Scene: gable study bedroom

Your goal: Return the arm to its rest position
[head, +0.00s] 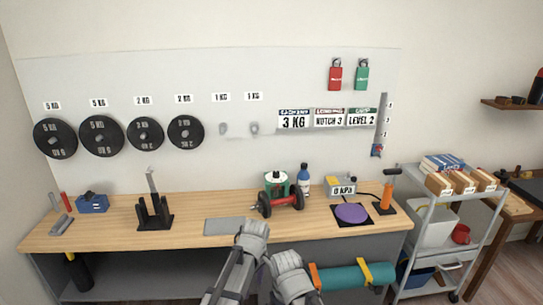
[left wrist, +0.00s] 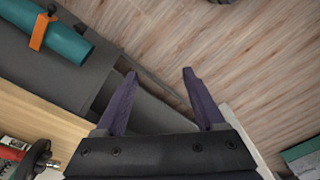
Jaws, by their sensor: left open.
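My left gripper (left wrist: 160,73) is open and empty in the left wrist view, its two dark purple fingers spread apart over the wooden floor and the bench's grey lower part. In the head view my grey arm links rise at the bottom centre, in front of the workbench (head: 110,232). The left fingertips cannot be made out clearly there. My right gripper does not show.
A small dumbbell (head: 282,202), a grey pad (head: 228,226) and a purple disc (head: 352,213) are on the bench. A teal roll (head: 340,277) with orange straps lies below its top. A grey trolley (head: 440,232) stands at the right. Floor (left wrist: 240,45) shows beyond the fingers.

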